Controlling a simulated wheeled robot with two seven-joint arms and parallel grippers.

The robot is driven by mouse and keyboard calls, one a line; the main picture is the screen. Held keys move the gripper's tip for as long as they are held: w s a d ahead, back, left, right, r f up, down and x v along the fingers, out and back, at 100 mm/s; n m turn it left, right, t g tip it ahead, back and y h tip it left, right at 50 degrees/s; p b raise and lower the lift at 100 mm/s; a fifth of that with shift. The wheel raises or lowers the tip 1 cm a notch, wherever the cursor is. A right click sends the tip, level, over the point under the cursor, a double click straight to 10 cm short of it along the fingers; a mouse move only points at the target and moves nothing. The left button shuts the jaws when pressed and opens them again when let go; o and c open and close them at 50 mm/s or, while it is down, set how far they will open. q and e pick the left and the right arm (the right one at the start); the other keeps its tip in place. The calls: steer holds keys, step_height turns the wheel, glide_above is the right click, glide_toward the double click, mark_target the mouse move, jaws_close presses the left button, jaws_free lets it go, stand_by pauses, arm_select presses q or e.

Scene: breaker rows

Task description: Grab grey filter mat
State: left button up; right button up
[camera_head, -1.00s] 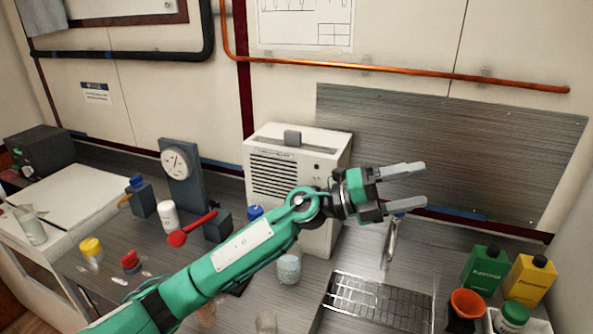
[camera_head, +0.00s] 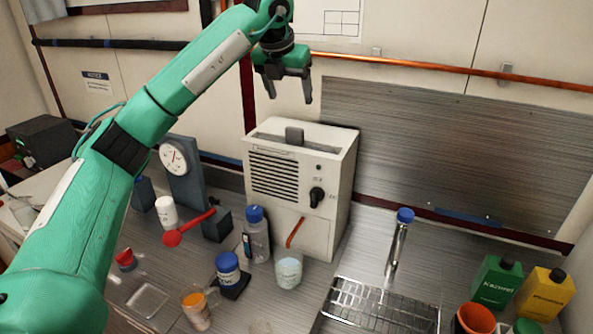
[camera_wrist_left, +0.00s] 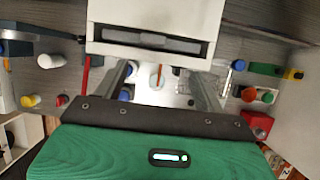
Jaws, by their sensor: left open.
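The grey filter mat (camera_head: 294,136) shows as a small grey tab standing out of the top of a white louvred unit (camera_head: 270,215). The rest of it seems to be inside the unit and is hidden. In the left wrist view a grey piece, likely the mat (camera_wrist_left: 150,39), lies in the dark slot on the unit's top. My left gripper (camera_head: 290,99) is open and empty, fingers pointing down, above the tab and apart from it. Its two fingers also show in the left wrist view (camera_wrist_left: 160,80). My right gripper is not in view.
A copper pipe (camera_head: 430,64) runs along the wall behind. A blue-capped bottle (camera_head: 257,240), a pale cup (camera_head: 288,270) and a gauge stand (camera_head: 187,180) stand near the unit.

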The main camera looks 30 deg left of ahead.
mark_target(294, 128)
arm_select(q)
steer(key=x, duration=0.2)
steer(key=p+x, duration=0.1)
steer(key=x, duration=0.2)
steer(key=p+x, duration=0.1)
steer(key=x, duration=0.2)
steer(key=shift+a, duration=0.35)
steer(key=shift+w+a+f+p, duration=0.1)
steer(key=shift+w+f+p, duration=0.3)
steer(key=shift+p, duration=0.35)
steer(key=x, duration=0.1)
steer(key=p+x, duration=0.2)
steer(key=shift+w+a+f, duration=0.15)
steer(key=shift+a, duration=0.15)
steer(key=shift+w+f, duration=0.15)
steer(key=shift+f, duration=0.3)
steer(key=c, duration=1.4)
steer(key=shift+c, duration=0.2)
steer(key=shift+r, duration=0.15)
